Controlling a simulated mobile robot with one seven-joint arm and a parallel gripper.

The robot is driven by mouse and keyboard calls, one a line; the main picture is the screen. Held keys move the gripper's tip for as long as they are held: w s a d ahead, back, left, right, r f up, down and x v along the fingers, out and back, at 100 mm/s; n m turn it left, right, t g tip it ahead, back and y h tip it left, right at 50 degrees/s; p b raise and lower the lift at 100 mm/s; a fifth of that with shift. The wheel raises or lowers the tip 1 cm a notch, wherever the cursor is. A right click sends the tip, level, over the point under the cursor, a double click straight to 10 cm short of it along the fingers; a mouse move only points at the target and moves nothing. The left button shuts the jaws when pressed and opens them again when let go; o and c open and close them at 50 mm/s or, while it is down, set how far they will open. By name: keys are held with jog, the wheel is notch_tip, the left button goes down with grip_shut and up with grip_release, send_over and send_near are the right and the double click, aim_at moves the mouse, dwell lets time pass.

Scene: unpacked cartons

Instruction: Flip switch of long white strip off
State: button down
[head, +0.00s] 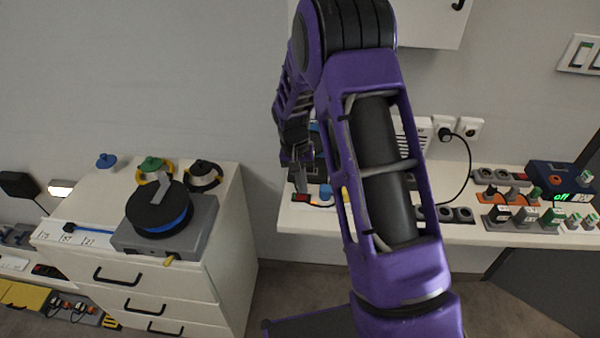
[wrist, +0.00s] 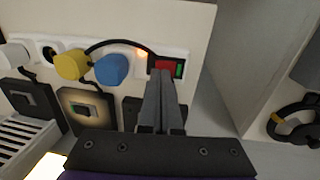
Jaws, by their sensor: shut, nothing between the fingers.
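The long white strip (wrist: 125,58) lies on the light shelf in the wrist view, with a yellow plug (wrist: 72,65) and a blue plug (wrist: 111,69) in it. Its switch (wrist: 166,67), red with a green part at its right, sits at the strip's right end. A small orange light glows just left of the switch. My gripper (wrist: 160,76) is shut and empty, its tips at the near edge of the switch; I cannot tell whether they touch. In the head view my gripper (head: 303,184) points down beside the red switch (head: 300,197); my arm hides most of the strip.
Several dark adapters, one with a lit switch (wrist: 83,110), stand close on the near side of the strip. A white drawer cabinet (head: 245,215) with a cable reel (head: 158,207) is at left, across a gap. More strips (head: 485,198) lie at right.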

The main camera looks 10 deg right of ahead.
jog(key=shift+f, duration=0.45)
jog(key=shift+d+f, duration=0.1)
